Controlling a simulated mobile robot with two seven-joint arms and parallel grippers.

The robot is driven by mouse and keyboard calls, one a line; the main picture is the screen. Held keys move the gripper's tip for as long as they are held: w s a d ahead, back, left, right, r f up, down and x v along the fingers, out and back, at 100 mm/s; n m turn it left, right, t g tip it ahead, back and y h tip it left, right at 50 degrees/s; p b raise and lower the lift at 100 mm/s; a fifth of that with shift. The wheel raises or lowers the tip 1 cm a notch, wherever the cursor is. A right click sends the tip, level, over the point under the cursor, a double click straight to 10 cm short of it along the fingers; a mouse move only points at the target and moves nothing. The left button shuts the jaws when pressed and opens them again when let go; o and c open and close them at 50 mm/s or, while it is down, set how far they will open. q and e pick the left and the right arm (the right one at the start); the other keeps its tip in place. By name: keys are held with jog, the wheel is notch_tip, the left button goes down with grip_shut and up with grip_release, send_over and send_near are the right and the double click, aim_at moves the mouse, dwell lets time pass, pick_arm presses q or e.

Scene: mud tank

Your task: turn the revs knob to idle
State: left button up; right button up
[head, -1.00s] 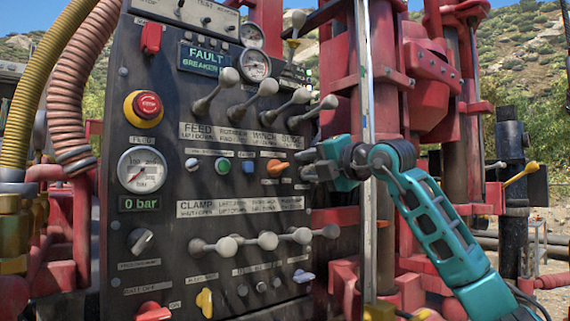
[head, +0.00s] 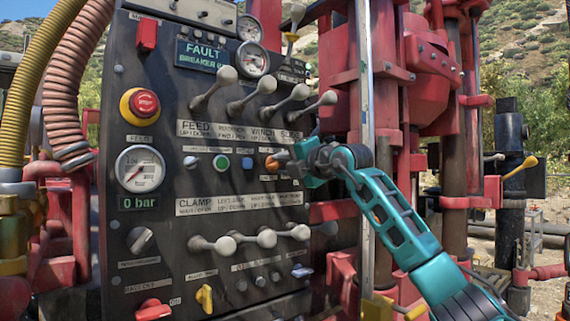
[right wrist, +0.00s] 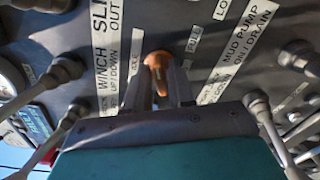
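The orange knob (head: 271,163), which I take to be the revs knob, sits on the dark control panel (head: 165,100), at the right end of the row with the green and blue buttons. In the right wrist view the orange knob (right wrist: 157,66) points down between my fingers. My right gripper (head: 284,160) is at the knob from the right and covers part of it. In the right wrist view the fingers of the right gripper (right wrist: 159,88) stand apart, one on each side of the knob; I cannot tell whether they touch it. My left gripper is not in view.
Several grey ball-topped levers (head: 265,86) stick out above the knob, and a lower row (head: 266,238) sits below. A red emergency stop (head: 144,103) and a gauge (head: 140,169) are at the left. A pale upright pole (head: 366,100) stands right of the panel.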

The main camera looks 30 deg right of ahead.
grip_shut()
jog(key=shift+n, duration=0.3)
jog(key=shift+a+r+n+p, duration=0.1)
jog(key=shift+n+p, duration=0.75)
jog(key=shift+n, duration=2.3)
jog(key=shift+a+n+p, duration=0.1)
jog(key=shift+n+p, duration=0.7)
jog(key=shift+n, duration=2.35)
jog(key=shift+o, duration=1.5)
grip_release()
